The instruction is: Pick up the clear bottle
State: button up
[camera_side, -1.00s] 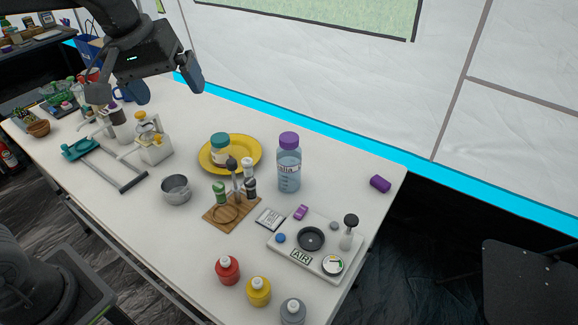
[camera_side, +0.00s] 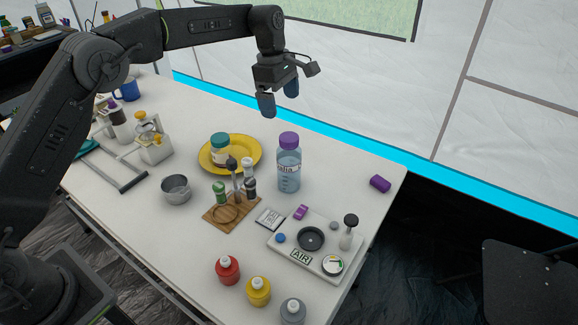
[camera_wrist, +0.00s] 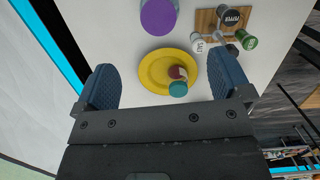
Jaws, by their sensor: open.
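The clear bottle (camera_side: 289,170) has a purple cap and pale blue contents. It stands upright on the white table, right of the yellow plate. In the wrist view only its purple cap (camera_wrist: 158,16) shows clearly, at the top edge, beyond my fingertips; the cap hides most of the body. My gripper (camera_side: 280,106) is open and empty, high above the table, above and slightly left of the bottle in the side view. In the wrist view my gripper (camera_wrist: 166,85) has its two blue fingers wide apart.
A yellow plate (camera_side: 252,145) holds a teal-lidded jar (camera_side: 220,148). A wooden spice rack (camera_side: 231,210) stands close in front of the bottle. A white tray (camera_side: 287,256) with small items is at front right. A purple cylinder (camera_side: 380,184) lies at the right, with bare table around it.

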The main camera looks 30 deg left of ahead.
aim_at(289, 137)
jog(key=f, duration=0.5)
jog(key=d+f, duration=0.1)
jog(key=f, duration=0.1)
jog(key=shift+d+f, duration=0.1)
jog(key=shift+f, duration=0.15)
jog(key=shift+w+d+f, duration=0.1)
jog(key=shift+d+f, duration=0.15)
jog(key=shift+f, duration=0.6)
jog(key=shift+d+f, duration=0.2)
jog(key=shift+f, duration=0.7)
jog(key=shift+w+d+f, duration=0.1)
jog(key=shift+d+f, duration=0.15)
jog(key=shift+f, duration=0.6)
jog(key=shift+c, duration=0.3)
jog(key=c, duration=1.1)
jog(key=shift+r, duration=0.15)
